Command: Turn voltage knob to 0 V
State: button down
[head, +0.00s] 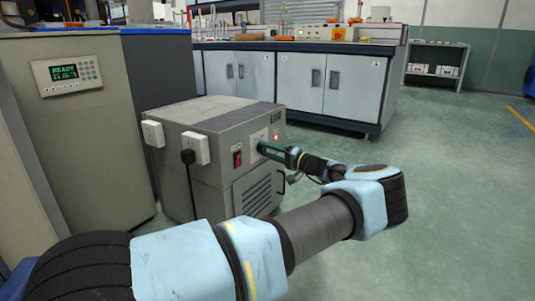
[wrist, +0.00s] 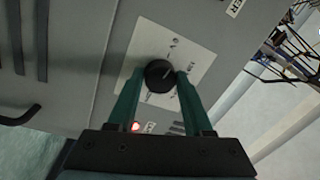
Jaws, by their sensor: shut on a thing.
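The voltage knob (wrist: 160,75) is a round black dial on a pale square label plate (wrist: 185,48) in the wrist view. My gripper (wrist: 161,84) has its two green fingers on either side of the knob, shut on it. A light pointer line shows on the knob's face; the scale marks around it are too small to read. In the head view my gripper (head: 268,149) reaches the upper front of the grey power unit (head: 205,135) and hides the knob there.
The unit has a red switch (head: 237,159), a lit red lamp (head: 276,137), and white sockets (head: 195,148) with a black plug (head: 188,156). A grey cabinet with a READY display (head: 66,72) stands at left. Open floor (head: 440,190) lies at right.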

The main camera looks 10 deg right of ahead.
jog(key=shift+f+n, duration=0.1)
jog(key=shift+n, duration=0.6)
jog(key=shift+c, duration=1.5)
grip_release()
jog(key=shift+d, duration=0.1)
jog(key=r+p+v, duration=0.1)
jog(key=p+v, duration=0.2)
jog(key=v, duration=0.7)
jog(key=shift+s+d+f, duration=0.25)
jog(key=shift+f, duration=0.25)
